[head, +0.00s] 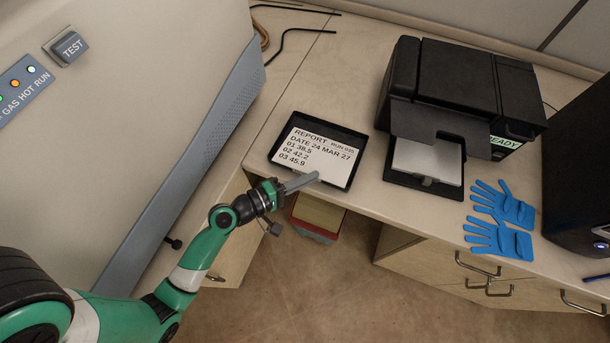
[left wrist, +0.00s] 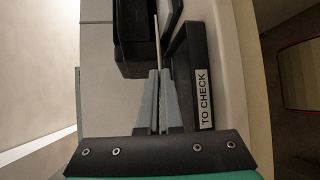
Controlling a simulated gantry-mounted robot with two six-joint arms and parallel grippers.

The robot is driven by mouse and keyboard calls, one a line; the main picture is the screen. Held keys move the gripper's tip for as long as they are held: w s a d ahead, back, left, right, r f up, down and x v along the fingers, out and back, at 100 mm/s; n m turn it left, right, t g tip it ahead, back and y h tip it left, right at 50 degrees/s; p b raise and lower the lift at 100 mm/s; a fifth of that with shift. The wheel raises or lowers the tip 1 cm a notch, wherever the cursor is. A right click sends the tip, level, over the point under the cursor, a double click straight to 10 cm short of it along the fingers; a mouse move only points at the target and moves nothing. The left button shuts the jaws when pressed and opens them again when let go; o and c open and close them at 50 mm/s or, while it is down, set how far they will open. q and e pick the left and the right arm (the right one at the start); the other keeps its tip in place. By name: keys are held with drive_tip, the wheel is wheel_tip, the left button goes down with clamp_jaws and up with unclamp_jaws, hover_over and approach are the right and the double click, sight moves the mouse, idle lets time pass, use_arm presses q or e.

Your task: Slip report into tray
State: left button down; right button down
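The report is a white printed sheet (head: 318,152) headed REPORT, seen face up over the black tray (head: 332,129) in the head view. My left gripper (head: 308,180) reaches it from the front left, with its fingers at the sheet's front edge. In the left wrist view the fingers (left wrist: 159,72) are closed together on the sheet, which shows edge-on as a thin pale line (left wrist: 156,30). The sheet appears level and a little above the tray (left wrist: 182,50), which bears a TO CHECK label. My right gripper is not in view.
A black printer (head: 450,85) with a pale sheet or plate (head: 428,158) in its output stands right of the tray. Blue gloves (head: 500,220) lie farther right. A large instrument (head: 140,130) fills the left. A reddish bin (head: 316,222) stands below the counter edge.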

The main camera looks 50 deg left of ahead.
use_arm(q)
drive_tip(key=shift+a+f, duration=0.2)
drive_tip(key=shift+f, duration=0.05)
drive_tip(key=f+b, duration=0.1)
drive_tip(key=f, duration=0.1)
drive_tip(key=a+f+b, duration=0.1)
drive_tip(key=shift+f, duration=0.35)
drive_tip(key=shift+w+f, duration=0.1)
drive_tip(key=shift+f+b, duration=0.2)
drive_tip(key=shift+b, duration=0.2)
drive_tip(key=c, duration=1.1)
unclamp_jaws()
drive_tip(key=shift+r, duration=0.1)
